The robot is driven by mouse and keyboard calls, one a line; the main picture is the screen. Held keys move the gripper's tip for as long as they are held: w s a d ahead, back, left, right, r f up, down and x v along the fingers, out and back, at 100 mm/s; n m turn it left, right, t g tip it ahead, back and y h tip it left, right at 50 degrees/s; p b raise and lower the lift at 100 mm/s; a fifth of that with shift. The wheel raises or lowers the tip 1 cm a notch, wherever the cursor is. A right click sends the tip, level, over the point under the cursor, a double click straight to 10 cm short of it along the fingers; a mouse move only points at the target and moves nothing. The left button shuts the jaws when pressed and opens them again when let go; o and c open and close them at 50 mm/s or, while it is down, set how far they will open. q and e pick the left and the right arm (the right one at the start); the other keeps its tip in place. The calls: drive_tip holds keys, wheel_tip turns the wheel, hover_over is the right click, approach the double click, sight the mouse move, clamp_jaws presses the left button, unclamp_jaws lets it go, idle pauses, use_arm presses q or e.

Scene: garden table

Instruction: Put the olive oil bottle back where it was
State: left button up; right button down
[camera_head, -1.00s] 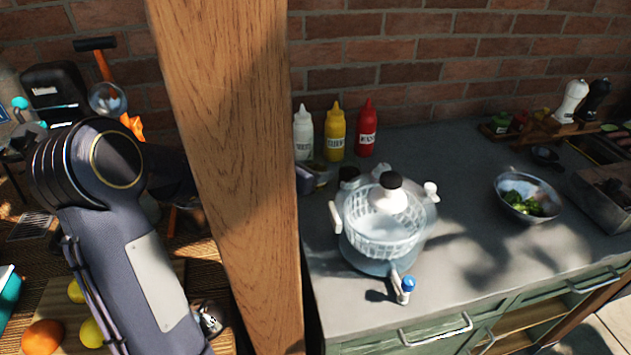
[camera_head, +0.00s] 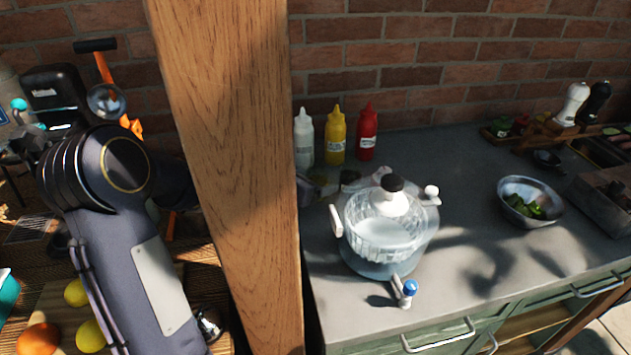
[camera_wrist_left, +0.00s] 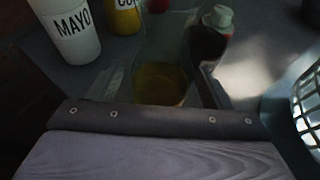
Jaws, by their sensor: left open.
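The olive oil bottle (camera_wrist_left: 162,85) is clear with yellow-green oil in its lower part; its top blurs into the shadow in the left wrist view. My left gripper (camera_wrist_left: 160,92) is open, one finger on either side of the bottle; I cannot tell whether they touch it. In the head view my left arm passes behind the wooden post, and only a little of the gripper (camera_head: 308,190) shows at the post's right edge, low over the counter. The bottle is hardly distinguishable there. My right gripper is not in view.
Mayo (camera_head: 303,138), mustard (camera_head: 335,137) and ketchup (camera_head: 367,133) bottles stand behind the gripper. A dark bottle with a pale cap (camera_wrist_left: 218,17) is close by. A glass pot with a spinner lid (camera_head: 385,235) stands right. The wooden post (camera_head: 235,180) blocks the view.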

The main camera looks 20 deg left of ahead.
use_arm(q)
drive_tip(key=shift+r, duration=0.2)
drive_tip(key=p+v, duration=0.2)
drive_tip(key=v, duration=1)
